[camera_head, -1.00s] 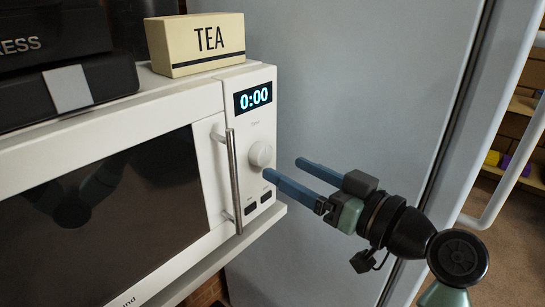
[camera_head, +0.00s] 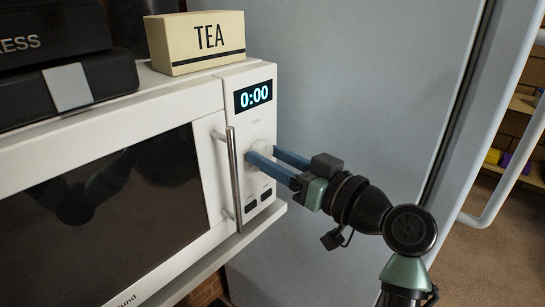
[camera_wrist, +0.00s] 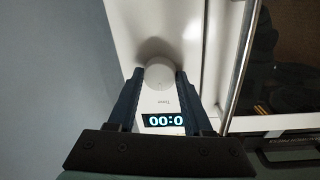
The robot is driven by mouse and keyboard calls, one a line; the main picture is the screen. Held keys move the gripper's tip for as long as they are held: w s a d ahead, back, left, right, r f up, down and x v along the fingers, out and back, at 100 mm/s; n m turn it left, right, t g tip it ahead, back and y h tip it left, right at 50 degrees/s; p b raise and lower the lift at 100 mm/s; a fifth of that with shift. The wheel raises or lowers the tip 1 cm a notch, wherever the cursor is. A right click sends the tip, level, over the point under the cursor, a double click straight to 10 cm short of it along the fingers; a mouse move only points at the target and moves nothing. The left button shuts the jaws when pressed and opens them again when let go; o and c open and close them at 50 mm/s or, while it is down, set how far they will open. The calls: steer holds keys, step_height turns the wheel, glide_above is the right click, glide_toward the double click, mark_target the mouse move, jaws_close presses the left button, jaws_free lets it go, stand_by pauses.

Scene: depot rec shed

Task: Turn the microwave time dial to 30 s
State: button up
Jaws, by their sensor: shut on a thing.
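The white microwave (camera_head: 215,97) stands on a shelf, and its display (camera_head: 253,96) reads 0:00. The round white time dial (camera_head: 262,147) is on the panel below the display, partly hidden behind my fingers in the head view. In the wrist view the dial (camera_wrist: 159,73) sits between the two blue fingertips, one on each side. My gripper (camera_head: 263,155) is shut on the dial. The display (camera_wrist: 163,120) shows upside down in the wrist view and also reads 0:00.
The metal door handle (camera_head: 234,180) stands out just left of my fingers. A TEA box (camera_head: 196,42) and a black appliance (camera_head: 60,85) sit on top of the microwave. A large grey panel (camera_head: 370,80) rises at the right.

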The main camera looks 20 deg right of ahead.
jaws_close()
steer(key=m+p, duration=0.2)
steer(key=p, duration=0.1)
steer(key=shift+r+m, duration=0.2)
steer(key=shift+m, duration=0.1)
steer(key=shift+m+g+p, duration=0.3)
steer(key=shift+m+p, duration=0.75)
steer(key=shift+m, duration=0.05)
steer(key=shift+f+m+p, duration=0.15)
steer(key=shift+m+p, duration=0.2)
steer(key=shift+m, duration=0.05)
steer(key=o, duration=0.9)
jaws_free()
